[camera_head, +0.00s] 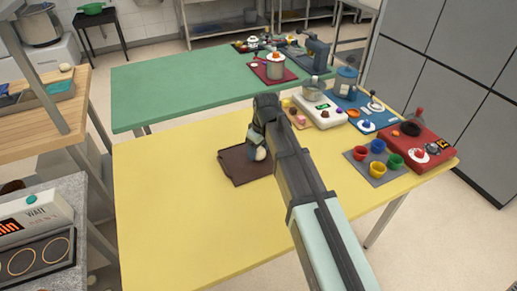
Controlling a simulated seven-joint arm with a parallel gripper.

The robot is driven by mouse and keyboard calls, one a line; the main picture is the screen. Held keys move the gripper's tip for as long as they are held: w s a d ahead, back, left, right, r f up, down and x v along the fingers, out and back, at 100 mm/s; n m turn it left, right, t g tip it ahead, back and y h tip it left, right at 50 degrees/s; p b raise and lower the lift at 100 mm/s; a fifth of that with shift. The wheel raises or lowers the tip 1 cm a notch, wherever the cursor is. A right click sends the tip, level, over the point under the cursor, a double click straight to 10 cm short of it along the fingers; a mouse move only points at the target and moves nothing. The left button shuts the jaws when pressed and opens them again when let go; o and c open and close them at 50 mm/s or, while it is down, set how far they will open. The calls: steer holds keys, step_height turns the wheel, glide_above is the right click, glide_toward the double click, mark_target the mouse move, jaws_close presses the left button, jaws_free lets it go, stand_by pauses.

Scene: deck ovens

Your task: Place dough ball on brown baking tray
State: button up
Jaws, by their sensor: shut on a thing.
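The brown baking tray (238,172) lies flat on the yellow table, left of my arm. My gripper (257,148) points down over the tray's right part. It is shut on a pale dough ball (258,154), which shows just below the fingers. I cannot tell whether the ball touches the tray or hangs just above it. My arm hides the tray's right edge.
The yellow table (170,220) is clear left of and in front of the tray. Coloured cups (377,146), a red device (415,140) and a white scale (318,108) stand to the right. A green table (170,90) stands behind.

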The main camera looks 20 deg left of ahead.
mark_target(262, 152)
steer(key=shift+f, duration=0.15)
steer(key=o, duration=1.1)
steer(key=r, duration=0.4)
steer(key=d+r, duration=0.1)
steer(key=r, duration=0.7)
steer(key=shift+s+d+r, duration=0.1)
steer(key=shift+s+d, duration=0.25)
